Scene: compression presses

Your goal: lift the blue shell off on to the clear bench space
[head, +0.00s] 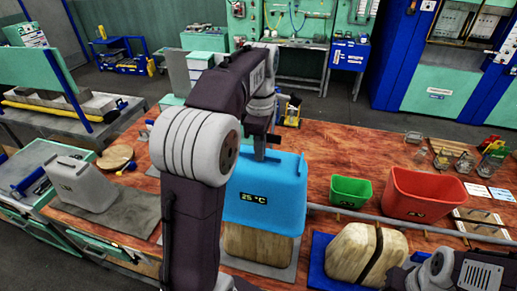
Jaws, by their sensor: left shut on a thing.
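The blue shell (265,196) with a "25 °C" display is in the middle of the head view. It covers the upper part of a wooden-looking block (258,245), whose lower part shows below the shell's edge. The block stands on a grey mat (283,272). My left gripper (262,153) is at the top of the blue shell, shut on it; its fingertips are partly hidden. My left arm hides the shell's left side. Of my right arm only links show at the lower right; its gripper is not seen.
A grey shell (82,186) stands on a dark mat at left. A strapped block (352,256) lies on a blue mat at right. Green (350,191) and red bins (422,194) stand right of the shell. Bare wooden bench (340,150) shows behind them. A grey rail (400,223) crosses in front.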

